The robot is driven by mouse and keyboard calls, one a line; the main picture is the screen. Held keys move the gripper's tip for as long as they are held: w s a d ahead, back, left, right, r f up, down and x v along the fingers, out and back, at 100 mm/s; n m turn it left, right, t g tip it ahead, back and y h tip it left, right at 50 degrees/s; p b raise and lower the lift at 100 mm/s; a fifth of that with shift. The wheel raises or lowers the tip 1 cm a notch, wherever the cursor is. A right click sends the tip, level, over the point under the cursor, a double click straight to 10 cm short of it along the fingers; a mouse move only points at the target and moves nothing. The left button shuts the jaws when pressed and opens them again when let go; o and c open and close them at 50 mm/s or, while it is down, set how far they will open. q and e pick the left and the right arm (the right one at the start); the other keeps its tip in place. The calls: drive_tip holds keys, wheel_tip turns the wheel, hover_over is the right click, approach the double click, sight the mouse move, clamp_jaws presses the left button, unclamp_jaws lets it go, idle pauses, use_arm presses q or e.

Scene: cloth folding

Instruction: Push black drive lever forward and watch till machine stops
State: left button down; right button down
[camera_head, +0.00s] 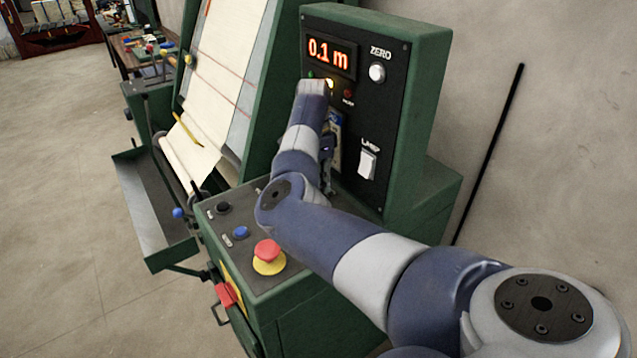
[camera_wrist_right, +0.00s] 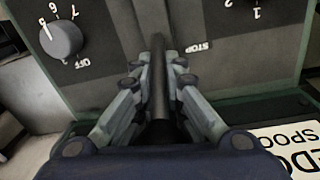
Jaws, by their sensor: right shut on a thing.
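The black drive lever (camera_wrist_right: 159,95) stands as a dark rod between the two fingers of my right gripper (camera_wrist_right: 157,62) in the right wrist view. The gripper is shut on it. A STOP label (camera_wrist_right: 198,47) is on the panel just right of the lever. In the head view my right arm covers the lever and most of the gripper. The green machine (camera_head: 426,90) has a lit display (camera_head: 332,52) reading 0.1 m. Cream cloth (camera_head: 222,70) lies over its sloped board. My left gripper is not in view.
A red emergency button (camera_head: 267,251), a blue button (camera_head: 241,233) and a black one (camera_head: 223,208) sit on the console under my arm. A white LAMP switch (camera_head: 367,164) is right of my wrist. A numbered knob (camera_wrist_right: 61,38) is left of the lever. Open floor lies left.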

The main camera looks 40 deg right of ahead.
drive_tip(key=c, duration=1.7)
unclamp_jaws()
drive_tip(key=shift+o, duration=0.2)
drive_tip(key=shift+r, duration=0.15)
drive_tip(key=r, duration=0.7)
drive_tip(key=w+r, duration=0.1)
drive_tip(key=r, duration=0.3)
drive_tip(key=shift+r, duration=0.35)
